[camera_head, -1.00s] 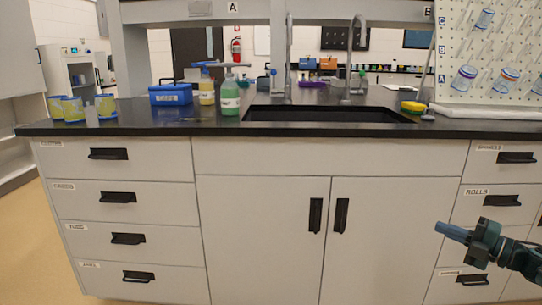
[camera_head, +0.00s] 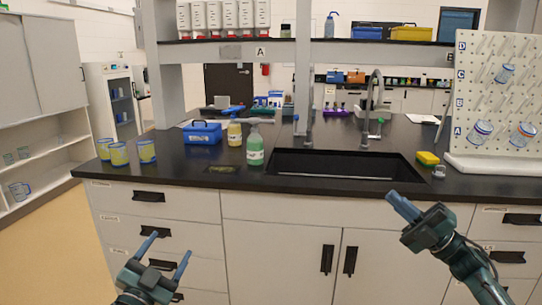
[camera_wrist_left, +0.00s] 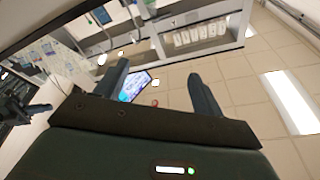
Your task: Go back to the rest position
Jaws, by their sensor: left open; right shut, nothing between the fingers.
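My left gripper (camera_head: 164,255) is at the lower left of the head view, in front of the drawers and below the counter edge. Its two fingers are spread apart with nothing between them. In the left wrist view the same open fingers (camera_wrist_left: 160,90) show only distant room between them. My right gripper (camera_head: 404,207) is at the right of the head view, in front of the cabinet and near the counter's front edge. Its fingers are together and hold nothing. Neither gripper appears to touch anything.
The black counter (camera_head: 330,186) holds a sink (camera_head: 345,165), taps (camera_head: 374,105), a blue box (camera_head: 202,133), green (camera_head: 255,150) and yellow (camera_head: 234,134) bottles, yellow-blue beakers (camera_head: 118,154) and a yellow sponge (camera_head: 427,158). A pegboard (camera_head: 475,70) stands right. Floor (camera_head: 50,255) is clear at left.

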